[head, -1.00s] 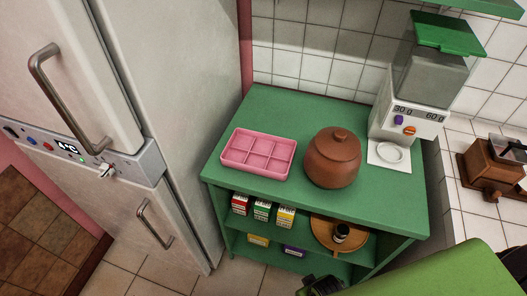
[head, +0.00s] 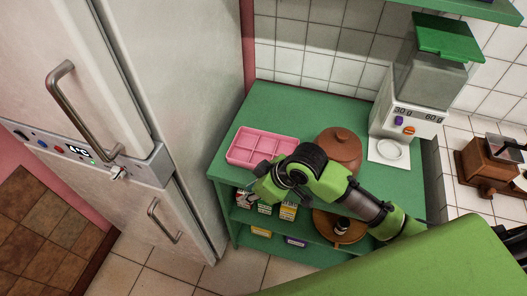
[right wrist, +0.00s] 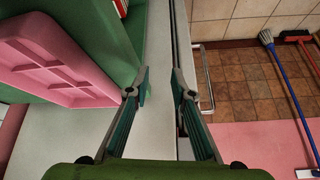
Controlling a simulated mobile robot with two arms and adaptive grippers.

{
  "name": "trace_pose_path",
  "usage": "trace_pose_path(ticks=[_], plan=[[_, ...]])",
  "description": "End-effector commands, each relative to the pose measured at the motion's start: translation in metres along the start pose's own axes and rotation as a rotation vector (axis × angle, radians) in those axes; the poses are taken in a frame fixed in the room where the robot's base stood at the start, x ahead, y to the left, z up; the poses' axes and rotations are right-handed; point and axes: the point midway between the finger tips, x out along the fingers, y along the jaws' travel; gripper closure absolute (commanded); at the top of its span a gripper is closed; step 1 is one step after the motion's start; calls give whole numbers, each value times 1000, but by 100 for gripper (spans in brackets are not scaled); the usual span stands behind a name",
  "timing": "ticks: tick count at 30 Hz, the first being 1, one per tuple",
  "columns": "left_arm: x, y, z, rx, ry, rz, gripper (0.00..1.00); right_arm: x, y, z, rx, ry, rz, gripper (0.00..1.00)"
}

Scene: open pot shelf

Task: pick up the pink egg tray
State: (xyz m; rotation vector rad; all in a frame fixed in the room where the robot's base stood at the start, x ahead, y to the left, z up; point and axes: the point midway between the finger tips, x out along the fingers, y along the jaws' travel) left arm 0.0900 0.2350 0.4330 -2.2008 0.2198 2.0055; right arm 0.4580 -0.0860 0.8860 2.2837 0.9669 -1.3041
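The pink egg tray (head: 240,157), a shallow tray with square compartments, lies on the green shelf top at its left front. In the right wrist view the tray (right wrist: 62,62) is at the left, outside the fingers. My right gripper (right wrist: 160,92) is open and empty, its two fingers apart with the tray beside them, not between them. In the head view my right arm reaches in from the right, its wrist by the tray's front right corner; the fingertips are hard to make out there. My left gripper is not in view.
A brown clay pot (head: 340,147) stands right of the tray, partly behind my arm. A grinder (head: 405,122) with a green lid is farther right. Small boxes (head: 288,211) and a wooden tray (head: 325,225) are on the shelf below. The fridge (head: 190,110) stands close on the left.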

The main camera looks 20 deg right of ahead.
Motion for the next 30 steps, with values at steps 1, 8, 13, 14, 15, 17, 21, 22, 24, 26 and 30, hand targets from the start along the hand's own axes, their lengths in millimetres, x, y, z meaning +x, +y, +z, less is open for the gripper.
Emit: trace_pose_path(ticks=[1,8,13,14,15,17,21,22,24,26,30], plan=[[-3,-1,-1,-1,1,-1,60,-13,12,-15,-56,-5,1,78],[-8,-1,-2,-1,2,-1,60,-66,50,-44,-195,-82,-38,78],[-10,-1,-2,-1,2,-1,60,-104,77,-49,-209,-135,-45,78],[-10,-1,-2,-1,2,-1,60,-109,80,-49,-208,-142,-47,78],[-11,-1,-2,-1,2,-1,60,-115,83,-49,-205,-148,-48,78],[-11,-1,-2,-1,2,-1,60,-122,87,-50,-200,-155,-50,78],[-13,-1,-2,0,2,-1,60,-122,90,-49,-194,-162,-55,78],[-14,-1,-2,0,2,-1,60,-118,90,-48,-193,-163,-57,78],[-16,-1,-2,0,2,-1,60,-106,89,-46,-193,-165,-58,78],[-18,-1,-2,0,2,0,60,-94,88,-44,-193,-165,-58,78],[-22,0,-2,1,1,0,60,-67,88,-40,-194,-164,-57,78]])
